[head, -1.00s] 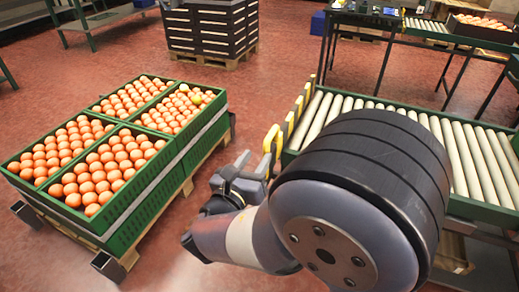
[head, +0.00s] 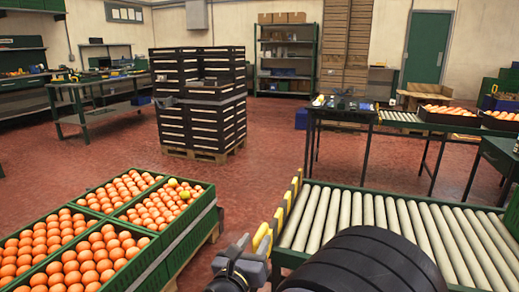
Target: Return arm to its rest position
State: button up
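My arm shows at the bottom centre of the head view, with its large dark ribbed joint in front of the roller conveyor (head: 395,212). A dark wrist part stands at the lower middle, between the crates and the conveyor. My gripper's fingertips cannot be made out, so whether it is open or shut is hidden. Green crates (head: 190,228) full of oranges (head: 88,262) stand at the lower left, apart from the arm. A few yellower fruits (head: 180,188) lie in the far right crate.
Stacked black crates (head: 200,128) stand on a pallet at centre back. A dark table (head: 345,115) and a second conveyor (head: 400,118) with trays of oranges are at the right. A metal workbench (head: 100,108) is at the left. Red floor (head: 260,165) is open between them.

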jog(key=w, duration=0.1)
jog(key=w+d+b, duration=0.1)
jog(key=w+f, duration=0.1)
jog(key=shift+w+d, duration=0.2)
jog(key=shift+w, duration=0.15)
jog(key=shift+s+f+b, duration=0.1)
jog(key=shift+f+b, duration=0.5)
jog(key=shift+b, duration=0.15)
